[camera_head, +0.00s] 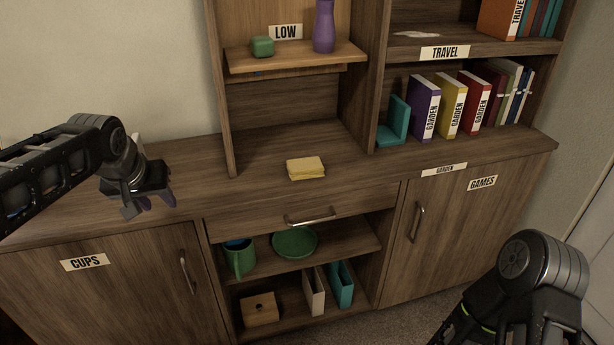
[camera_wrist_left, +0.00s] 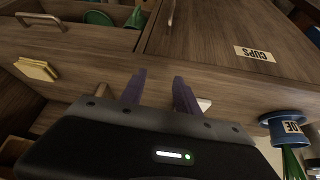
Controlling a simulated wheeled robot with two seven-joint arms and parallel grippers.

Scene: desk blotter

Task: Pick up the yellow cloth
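The yellow cloth (camera_head: 305,168) lies folded flat on the wooden counter, below the shelf with the LOW label in the head view. It also shows in the left wrist view (camera_wrist_left: 37,69), at the left. My left gripper (camera_head: 150,203) is over the left part of the counter, well to the left of the cloth and apart from it. In the left wrist view its two purple fingers (camera_wrist_left: 160,92) stand apart with nothing gripped between them. My right arm shows at the lower right of the head view, but its gripper is out of frame.
A drawer handle (camera_head: 310,217) sits below the cloth. Books and a teal bookend (camera_head: 394,122) stand at right. The counter between left gripper and cloth looks clear.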

